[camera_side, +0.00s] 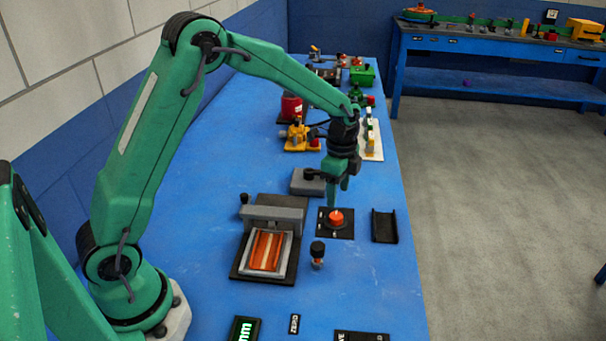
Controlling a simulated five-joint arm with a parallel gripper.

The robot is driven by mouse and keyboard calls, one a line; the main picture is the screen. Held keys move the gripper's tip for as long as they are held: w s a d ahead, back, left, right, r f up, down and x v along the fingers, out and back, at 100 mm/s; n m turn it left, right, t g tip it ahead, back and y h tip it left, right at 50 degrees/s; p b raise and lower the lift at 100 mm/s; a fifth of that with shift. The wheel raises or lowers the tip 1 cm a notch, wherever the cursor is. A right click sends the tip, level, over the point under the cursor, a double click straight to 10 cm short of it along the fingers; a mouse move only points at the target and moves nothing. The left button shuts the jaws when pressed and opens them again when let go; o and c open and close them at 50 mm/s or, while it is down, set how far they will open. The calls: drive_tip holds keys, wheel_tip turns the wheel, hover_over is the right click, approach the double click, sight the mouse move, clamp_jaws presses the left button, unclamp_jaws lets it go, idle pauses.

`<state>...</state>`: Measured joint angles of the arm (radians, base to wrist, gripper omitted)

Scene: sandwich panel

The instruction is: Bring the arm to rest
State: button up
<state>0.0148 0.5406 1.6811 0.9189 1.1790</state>
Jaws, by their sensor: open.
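My green arm reaches from the left over the blue bench (210,195). My gripper (338,198) hangs at its end, pointing down, and is open. Its fingertips are just above or beside a red round knob (336,217) on a black square plate (322,232). I cannot tell whether they touch it. Nothing shows between the fingers, though they are small in this view.
A grey press-like fixture (272,218) with an orange striped panel (267,250) stands left of the knob. A small black-topped post (317,254) and a black channel (385,226) are close by. Machines and a red can (291,107) crowd the bench behind.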

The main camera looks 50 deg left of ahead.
drive_tip(key=shift+r, duration=0.3)
drive_tip(key=s+r+n+t, duration=0.3)
drive_tip(key=s+r+n, duration=0.3)
drive_tip(key=s+r, duration=0.7)
drive_tip(key=s+r+n+t, duration=0.2)
drive_tip(key=s+n, duration=0.5)
drive_tip(key=s, duration=0.6)
drive_tip(key=shift+s+a+r+n+t, duration=0.2)
drive_tip(key=shift+a+r+n+t, duration=0.15)
drive_tip(key=shift+r, duration=0.15)
